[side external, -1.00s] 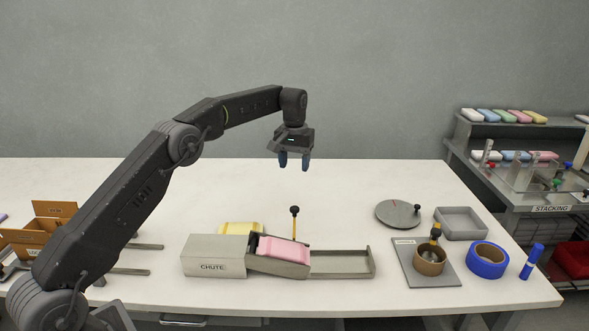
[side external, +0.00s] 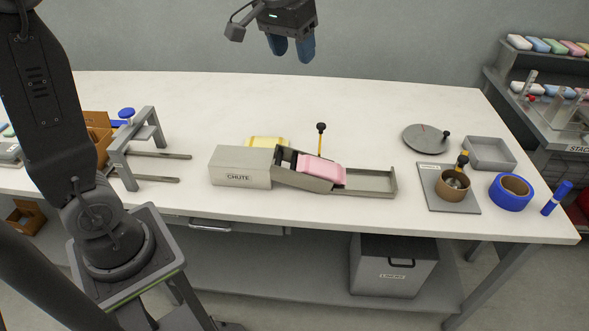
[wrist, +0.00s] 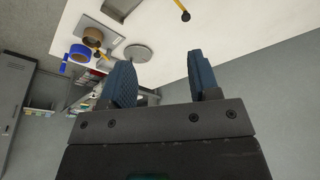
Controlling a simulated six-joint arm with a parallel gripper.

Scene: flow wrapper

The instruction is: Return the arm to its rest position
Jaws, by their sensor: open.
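My gripper (side external: 292,47) hangs high at the top of the side view, above the back of the white table (side external: 380,120). Its two blue fingers point down, apart and empty. In the wrist view my gripper (wrist: 163,78) also shows its fingers spread with nothing between them. Much of my arm is cut off by the top edge of the side view.
The grey chute (side external: 240,168) holds a pink pack (side external: 322,169) on its ramp; a black-knobbed lever (side external: 320,138) stands behind. A metal frame (side external: 140,150) is at left. A blue tape roll (side external: 510,192), grey tray (side external: 490,153) and round disc (side external: 425,138) lie at right.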

